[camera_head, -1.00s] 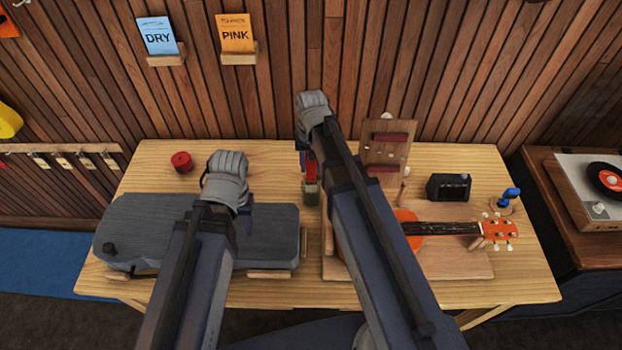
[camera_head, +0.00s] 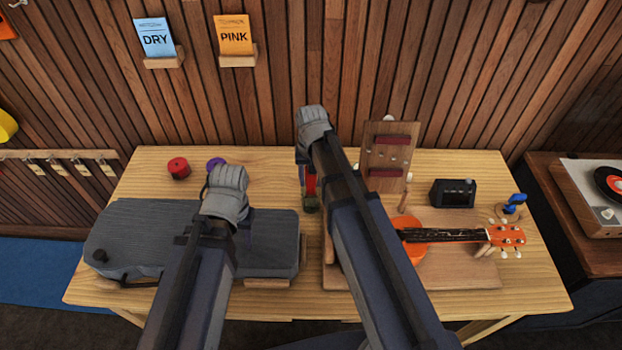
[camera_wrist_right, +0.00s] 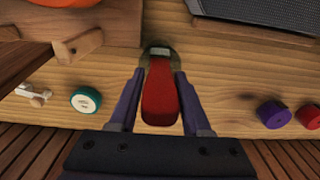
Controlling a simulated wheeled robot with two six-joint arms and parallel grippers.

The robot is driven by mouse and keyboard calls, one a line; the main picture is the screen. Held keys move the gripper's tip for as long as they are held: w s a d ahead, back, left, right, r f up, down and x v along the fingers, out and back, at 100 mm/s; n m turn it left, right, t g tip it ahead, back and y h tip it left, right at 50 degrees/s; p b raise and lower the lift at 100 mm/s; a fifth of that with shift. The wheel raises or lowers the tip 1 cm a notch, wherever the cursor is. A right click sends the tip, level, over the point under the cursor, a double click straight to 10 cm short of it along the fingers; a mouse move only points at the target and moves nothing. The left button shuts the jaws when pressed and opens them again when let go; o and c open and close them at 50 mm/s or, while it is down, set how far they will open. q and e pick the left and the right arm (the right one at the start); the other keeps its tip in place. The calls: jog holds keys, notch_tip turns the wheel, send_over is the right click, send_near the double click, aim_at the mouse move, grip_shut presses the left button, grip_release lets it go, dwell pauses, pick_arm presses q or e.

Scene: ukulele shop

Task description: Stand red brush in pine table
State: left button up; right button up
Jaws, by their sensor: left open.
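The red brush (camera_wrist_right: 161,92) is between the fingers of my right gripper (camera_wrist_right: 161,85), which look closed on its handle. Its metal end (camera_wrist_right: 158,53) points away from the wrist, towards the pine table (camera_wrist_right: 215,85). In the head view the brush (camera_head: 310,186) hangs roughly upright, partly hidden by my right arm. I cannot tell whether its lower end touches the table. My left gripper is over the grey case at the left; its fingertips are hidden behind the wrist.
The grey case (camera_head: 150,235) fills the table's left. Red (camera_head: 178,168) and purple (camera_head: 215,163) tins stand behind it. A wooden panel (camera_head: 376,153), a black box (camera_head: 452,192) and an orange ukulele (camera_head: 412,250) are at the right. A green-rimmed round item (camera_wrist_right: 86,100) shows in the wrist view.

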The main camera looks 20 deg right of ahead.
jog(key=o, duration=0.3)
pick_arm(q)
jog(key=shift+r, duration=0.1)
pick_arm(e)
jog(key=shift+r, duration=0.1)
notch_tip(320, 180, up, 12)
jog(key=p, duration=1.2)
jog(key=shift+r, duration=0.15)
pick_arm(q)
notch_tip(320, 180, up, 12)
pick_arm(e)
jog(key=s+a+n+h, duration=0.1)
jog(key=s+a+n, duration=0.6)
jog(key=s+a, duration=0.3)
jog(key=s, duration=0.4)
jog(key=shift+s+a, duration=0.15)
jog(key=shift+a, duration=0.1)
pick_arm(q)
notch_tip(320, 180, down, 6)
jog(key=b, duration=0.6)
pick_arm(e)
notch_tip(320, 180, down, 6)
